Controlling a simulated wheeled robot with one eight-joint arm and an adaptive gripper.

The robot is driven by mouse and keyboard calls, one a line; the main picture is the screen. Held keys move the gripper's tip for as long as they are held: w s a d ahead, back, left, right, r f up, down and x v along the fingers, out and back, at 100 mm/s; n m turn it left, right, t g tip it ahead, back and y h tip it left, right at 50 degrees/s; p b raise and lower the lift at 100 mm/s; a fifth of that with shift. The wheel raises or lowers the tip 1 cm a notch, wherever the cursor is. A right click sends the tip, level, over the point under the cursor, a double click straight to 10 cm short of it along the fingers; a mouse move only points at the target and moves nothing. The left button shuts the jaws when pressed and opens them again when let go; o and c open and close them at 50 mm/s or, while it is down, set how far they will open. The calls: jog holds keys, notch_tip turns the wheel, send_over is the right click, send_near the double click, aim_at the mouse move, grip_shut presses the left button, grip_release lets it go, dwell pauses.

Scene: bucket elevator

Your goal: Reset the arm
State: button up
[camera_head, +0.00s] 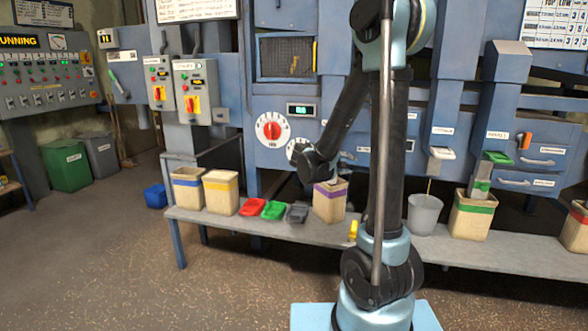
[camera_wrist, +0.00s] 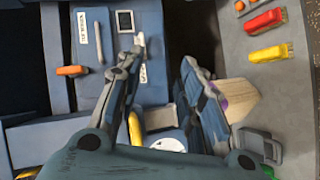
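My gripper (camera_wrist: 163,58) is open in the wrist view. Its two fingers stand apart, with nothing held between them. The blue machine front shows behind the gap. In the head view my arm rises from its base, bends at the top and slopes down to the left. Its wrist end is just above and left of the beige bin with a purple band (camera_head: 330,203). The fingers are hard to make out there. In the wrist view that bin (camera_wrist: 238,98) shows beside the right finger, partly hidden by it.
A low grey bench (camera_head: 283,231) runs along the blue machine. It carries a red scoop (camera_head: 253,207), a green scoop (camera_head: 274,210), a grey scoop (camera_head: 297,213), more bins and a grey bucket (camera_head: 424,214). A red dial (camera_head: 272,130) is on the panel. The front floor is clear.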

jog(key=s+d+f+m+g+y, duration=0.25)
jog(key=s+d, duration=0.25)
jog(key=s, duration=0.5)
jog(key=s+a+f+m+g+y, duration=0.1)
jog(key=s+a+f+y, duration=0.1)
jog(key=s, duration=0.6)
jog(key=s+a+f+m+g+y, duration=0.1)
jog(key=s+a+f+g+y, duration=0.1)
jog(key=s, duration=0.6)
jog(key=s+a+f+m+g+y, duration=0.1)
jog(key=s+f+y, duration=0.3)
jog(key=s, duration=0.5)
jog(key=shift+a+f, duration=0.2)
jog(key=shift+a, duration=0.55)
jog(key=shift+g+y, duration=0.25)
jog(key=shift+w+f, duration=0.2)
jog(key=shift+w, duration=0.25)
